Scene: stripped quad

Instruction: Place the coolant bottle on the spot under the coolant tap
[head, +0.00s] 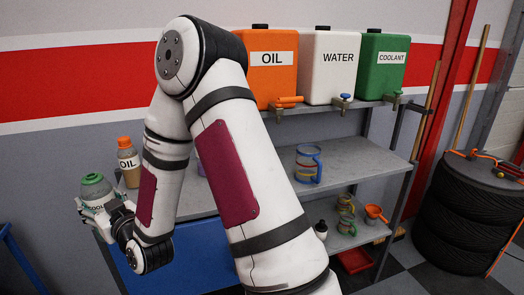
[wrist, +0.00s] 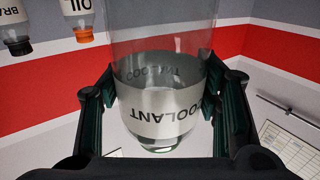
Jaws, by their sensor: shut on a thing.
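The coolant bottle (head: 96,192) is clear with a green cap and a pale COOLANT label, at the far left in the head view. My gripper (head: 112,212) is shut on it, and the bottle looks roughly upright. In the wrist view, the fingers of my gripper (wrist: 160,103) hold both sides of the bottle (wrist: 160,75), which appears upside down there. The green coolant tank (head: 381,65) stands on the top shelf at right, with its green coolant tap (head: 394,97) at the front. The grey shelf (head: 382,150) below that tap looks bare; I cannot make out a marked spot.
Orange oil (head: 270,70) and white water (head: 328,65) tanks stand left of the coolant tank. A clear jug (head: 308,164) is on the middle shelf. An oil bottle (head: 129,165) stands behind my gripper. Stacked tires (head: 466,215) are at right. My arm hides much of the shelf.

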